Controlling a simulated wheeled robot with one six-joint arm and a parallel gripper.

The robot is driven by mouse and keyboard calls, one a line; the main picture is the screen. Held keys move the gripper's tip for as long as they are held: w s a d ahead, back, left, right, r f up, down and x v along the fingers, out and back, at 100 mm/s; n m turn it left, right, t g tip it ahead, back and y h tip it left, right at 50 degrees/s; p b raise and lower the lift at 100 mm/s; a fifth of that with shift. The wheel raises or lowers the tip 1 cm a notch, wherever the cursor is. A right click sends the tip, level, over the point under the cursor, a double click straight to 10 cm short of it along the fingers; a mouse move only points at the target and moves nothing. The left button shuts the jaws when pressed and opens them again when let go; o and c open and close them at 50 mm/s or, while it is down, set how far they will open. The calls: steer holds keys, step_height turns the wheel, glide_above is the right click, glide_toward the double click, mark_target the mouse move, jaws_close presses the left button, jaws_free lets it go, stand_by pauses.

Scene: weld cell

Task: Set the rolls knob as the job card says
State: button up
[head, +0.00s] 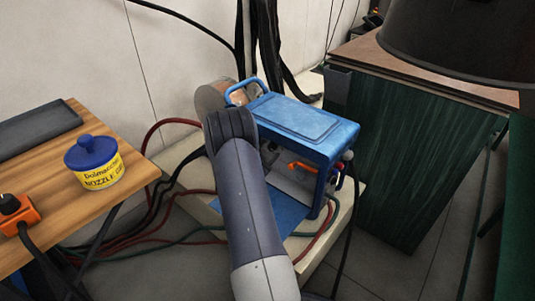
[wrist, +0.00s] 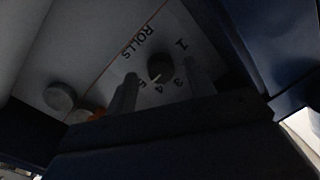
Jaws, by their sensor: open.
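The rolls knob (wrist: 160,66) is a dark round knob on a pale panel in the dim wrist view, beside the printed word ROLLS. Digits 1, 3, 4 and 5 show around it. A pale pointer mark on it is on the side of 4 and 5; I cannot tell which it meets. My gripper (wrist: 162,75) is open, with one finger on each side of the knob; contact is unclear. In the head view my arm reaches to the blue wire feeder (head: 310,130), and my gripper is hidden there. I see no job card.
A second round grey knob (wrist: 60,97) and an orange part (wrist: 97,114) are near my left finger. The feeder's orange lever (head: 302,167) shows in its open side. A wooden bench (head: 125,158) with a yellow nozzle tub (head: 97,170) is at left. A green cabinet (head: 400,150) is at right.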

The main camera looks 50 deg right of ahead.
steer(key=shift+w+d, duration=0.1)
steer(key=shift+d, duration=0.3)
steer(key=shift+c, duration=0.2)
steer(key=c, duration=0.9)
steer(key=n+p, duration=0.1)
steer(key=n, duration=0.1)
steer(key=n+p, duration=0.1)
steer(key=n, duration=0.1)
steer(key=shift+a+r+n+p, duration=0.1)
steer(key=shift+r+n+p, duration=0.1)
steer(key=shift+n+p, duration=0.15)
steer(key=shift+f+n+g+y+p, duration=0.1)
steer(key=shift+n+g+y+p, duration=0.25)
steer(key=shift+n+p, duration=1.15)
steer(key=shift+n+b, duration=0.35)
steer(key=shift+n, duration=0.1)
